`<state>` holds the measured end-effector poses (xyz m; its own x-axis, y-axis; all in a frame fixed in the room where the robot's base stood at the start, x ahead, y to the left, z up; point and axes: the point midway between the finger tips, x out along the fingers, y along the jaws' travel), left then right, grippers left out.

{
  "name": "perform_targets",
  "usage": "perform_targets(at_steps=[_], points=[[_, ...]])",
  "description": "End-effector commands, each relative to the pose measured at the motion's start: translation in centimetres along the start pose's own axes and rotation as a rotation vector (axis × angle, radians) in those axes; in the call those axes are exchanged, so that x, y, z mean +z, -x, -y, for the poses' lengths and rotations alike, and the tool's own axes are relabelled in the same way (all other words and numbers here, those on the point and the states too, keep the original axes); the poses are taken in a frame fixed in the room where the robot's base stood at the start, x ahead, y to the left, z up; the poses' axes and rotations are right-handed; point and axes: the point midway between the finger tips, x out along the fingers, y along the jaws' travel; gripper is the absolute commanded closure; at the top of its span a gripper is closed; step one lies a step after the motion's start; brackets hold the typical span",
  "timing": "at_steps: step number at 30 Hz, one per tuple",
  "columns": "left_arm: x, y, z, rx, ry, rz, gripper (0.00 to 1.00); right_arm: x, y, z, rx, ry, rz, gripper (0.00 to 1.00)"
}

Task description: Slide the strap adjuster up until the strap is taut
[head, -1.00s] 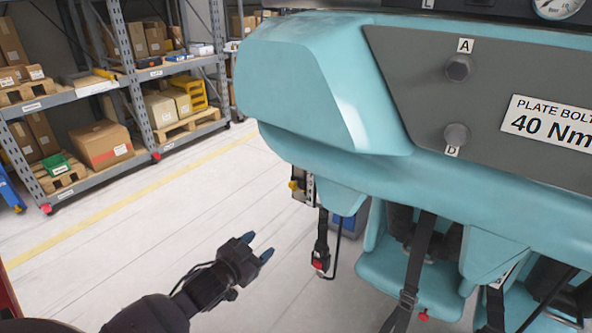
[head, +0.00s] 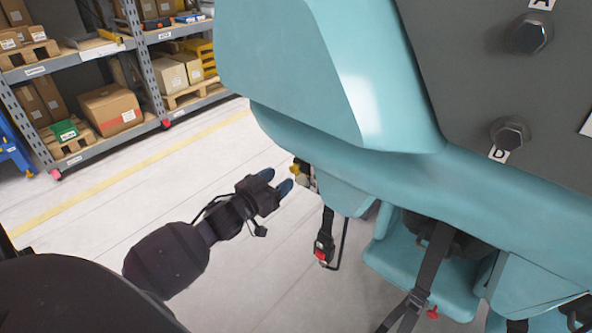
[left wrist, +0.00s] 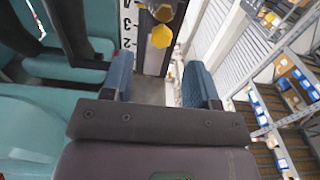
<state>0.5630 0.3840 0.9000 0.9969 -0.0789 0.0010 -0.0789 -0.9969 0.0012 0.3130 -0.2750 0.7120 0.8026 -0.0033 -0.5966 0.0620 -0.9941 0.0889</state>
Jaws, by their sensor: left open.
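Dark straps hang below the teal coaster car (head: 300,95). The nearer short strap (head: 325,222) ends in a black buckle with a red button (head: 322,252). A longer strap (head: 432,262) to the right runs down over a teal seat to a dark fitting (head: 415,300); I cannot tell for certain which piece is the strap adjuster. My left gripper (head: 276,181) is open and empty, left of the short strap and apart from it. In the left wrist view a dark strap (left wrist: 70,30) lies left of the open fingers. My right gripper is not in view.
Yellow knobs (left wrist: 162,36) on a fitting stand ahead of the left fingers, close to the fingertips in the head view. A grey panel with bolts (head: 528,36) covers the car's side. Shelves with boxes (head: 110,107) stand behind. The floor between is clear.

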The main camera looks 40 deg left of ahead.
Motion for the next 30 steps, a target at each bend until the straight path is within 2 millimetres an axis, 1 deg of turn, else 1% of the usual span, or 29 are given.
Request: perform_targets(at_steps=[1,6,12,18,26,27,29,30], points=[[0.5,-0.9,-0.1,0.002,-0.001,0.004,0.46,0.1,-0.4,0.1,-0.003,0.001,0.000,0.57],[0.6,-3.3,0.0,0.002,-0.001,0.006,0.46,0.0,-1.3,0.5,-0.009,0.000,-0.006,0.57],[0.4,-5.4,0.0,0.001,-0.002,0.004,0.46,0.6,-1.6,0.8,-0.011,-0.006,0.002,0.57],[0.2,-6.3,0.0,-0.001,-0.001,0.003,0.46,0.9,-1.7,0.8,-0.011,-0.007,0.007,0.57],[0.0,-6.4,0.0,-0.001,-0.001,0.001,0.46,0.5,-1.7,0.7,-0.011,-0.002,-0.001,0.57],[0.0,-6.4,0.0,-0.001,-0.002,0.001,0.47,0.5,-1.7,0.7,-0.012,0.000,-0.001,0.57],[0.0,-6.4,0.0,-0.001,-0.002,0.001,0.56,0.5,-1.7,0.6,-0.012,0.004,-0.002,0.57],[0.0,-6.4,0.0,-0.001,-0.001,0.001,0.63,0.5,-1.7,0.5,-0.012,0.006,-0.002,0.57]])
